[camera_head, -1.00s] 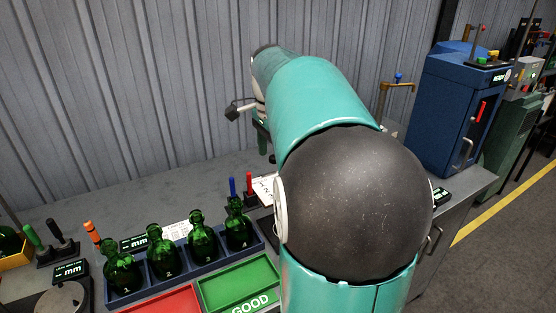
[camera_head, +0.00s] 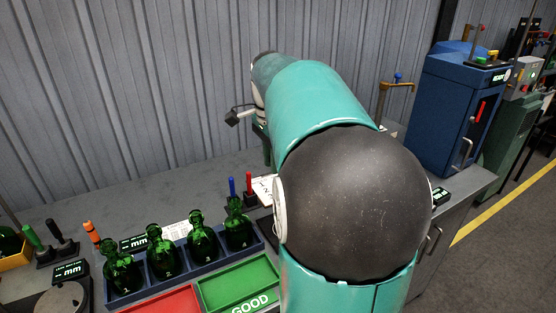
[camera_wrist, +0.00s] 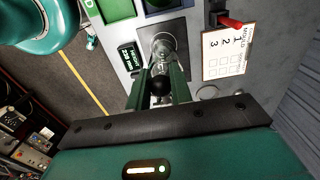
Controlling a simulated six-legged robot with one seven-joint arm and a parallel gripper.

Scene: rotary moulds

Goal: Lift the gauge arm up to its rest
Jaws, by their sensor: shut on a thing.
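In the wrist view my gripper (camera_wrist: 161,69) points down at the bench with its two green fingers close together. A round black knob (camera_wrist: 160,86) sits between them, and they are shut on it; I take it to be the end of the gauge arm. Beyond the fingertips stands a shiny upright metal or glass part (camera_wrist: 164,46) on a dark base. A small mm readout (camera_wrist: 129,58) is just to its left. The rest of the gauge arm and its rest cannot be made out. In the head view my own arm hides the gauge and the fingertips.
A blue rack (camera_head: 193,265) holds several green bottles at the front left. A green GOOD tray (camera_head: 240,284) and a red tray (camera_head: 160,302) lie before it. A numbered card (camera_wrist: 228,53) lies right of the gauge. A blue machine (camera_head: 455,110) stands right.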

